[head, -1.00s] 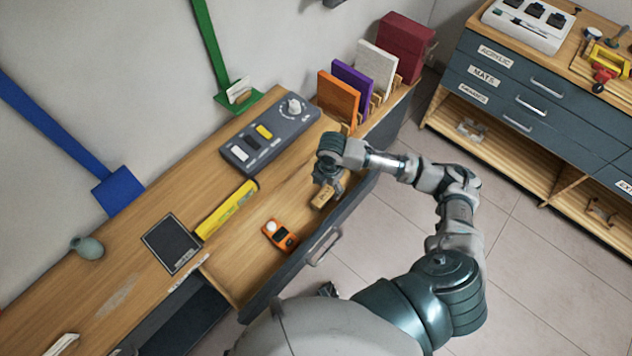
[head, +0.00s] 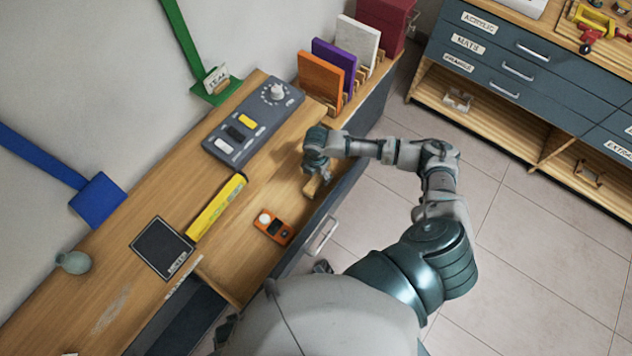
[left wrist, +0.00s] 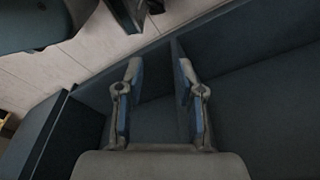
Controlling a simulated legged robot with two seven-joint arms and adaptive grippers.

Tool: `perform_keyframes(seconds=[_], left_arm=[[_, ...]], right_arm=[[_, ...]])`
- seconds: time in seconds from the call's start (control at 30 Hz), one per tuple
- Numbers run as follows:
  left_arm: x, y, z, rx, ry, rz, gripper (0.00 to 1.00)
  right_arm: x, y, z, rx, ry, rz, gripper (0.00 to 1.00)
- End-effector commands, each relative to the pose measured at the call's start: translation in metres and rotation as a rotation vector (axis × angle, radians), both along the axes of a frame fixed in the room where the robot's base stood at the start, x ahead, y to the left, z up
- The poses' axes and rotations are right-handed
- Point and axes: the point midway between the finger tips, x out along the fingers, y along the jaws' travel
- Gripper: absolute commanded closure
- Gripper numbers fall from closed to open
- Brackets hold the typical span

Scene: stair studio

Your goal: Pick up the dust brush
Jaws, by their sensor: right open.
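A small wooden block-like piece (head: 313,186), which looks like the dust brush, lies in the open drawer near its right end. My right gripper (head: 322,176) is directly above it and partly covers it. Its fingers point down and are open; I cannot tell whether they touch the piece. My left gripper (left wrist: 157,82) shows in the left wrist view with its two blue-padded fingers apart and nothing between them, over dark grey panels.
An orange meter (head: 273,227) lies in the drawer, left of the right gripper. A yellow box (head: 216,208), a grey control panel (head: 252,124) and a black-framed slate (head: 161,248) are on the bench. Upright coloured panels (head: 320,76) stand in a rack behind the gripper.

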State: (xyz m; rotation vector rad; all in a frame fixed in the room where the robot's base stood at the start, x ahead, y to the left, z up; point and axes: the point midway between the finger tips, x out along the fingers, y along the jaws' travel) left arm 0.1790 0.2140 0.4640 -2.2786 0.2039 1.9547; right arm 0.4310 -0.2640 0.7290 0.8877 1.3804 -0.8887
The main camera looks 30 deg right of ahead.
Motion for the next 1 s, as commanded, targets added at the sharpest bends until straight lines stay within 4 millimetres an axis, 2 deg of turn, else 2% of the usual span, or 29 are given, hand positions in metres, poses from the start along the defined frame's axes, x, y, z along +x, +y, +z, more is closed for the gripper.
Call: perform_keyframes(seconds=[0.2,0.3,0.57,0.6,0.63,0.87,1.0], left_arm=[[0.009,-0.002,0.011,-0.002,-0.007,0.002,0.63],[0.012,-0.002,0.017,-0.002,-0.009,0.003,0.63],[0.014,-0.002,0.021,-0.003,-0.011,0.003,0.63],[0.014,-0.002,0.021,-0.002,-0.010,0.003,0.63],[0.014,-0.002,0.021,-0.002,-0.010,0.003,0.63],[0.014,-0.002,0.020,-0.001,-0.009,0.003,0.63],[0.014,-0.002,0.020,-0.001,-0.009,0.003,0.63]], right_arm=[[-0.006,0.002,-0.036,0.000,0.004,-0.001,0.25],[-0.005,0.003,-0.047,0.001,0.003,-0.001,0.25],[-0.005,0.003,-0.049,0.000,0.001,-0.001,0.25],[-0.005,0.003,-0.049,0.000,0.001,-0.001,0.28],[-0.005,0.003,-0.049,0.000,0.001,-0.001,0.35],[-0.005,0.002,-0.050,0.000,0.001,-0.001,0.93],[-0.005,0.002,-0.050,0.000,0.002,-0.001,0.93]])
